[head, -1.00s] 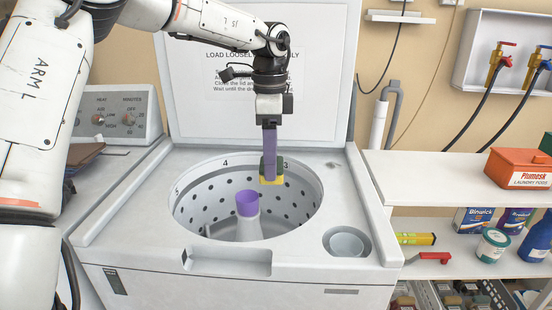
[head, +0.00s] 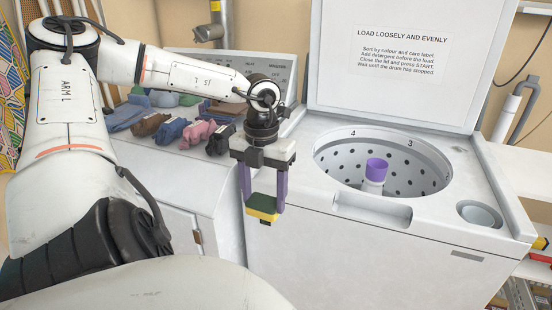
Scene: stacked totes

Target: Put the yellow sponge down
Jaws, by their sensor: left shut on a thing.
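The yellow sponge (head: 262,214) has a dark green layer on top and a yellow layer below. My left gripper (head: 263,200) is shut on it, with one purple finger at each side. The sponge is clear of the drum in this view. My right gripper is not in view.
The open washer drum (head: 330,160) with a purple-topped agitator (head: 376,170) is at the right. Several folded socks (head: 200,133) lie on the white top at the left. The raised lid (head: 400,85) stands behind the drum.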

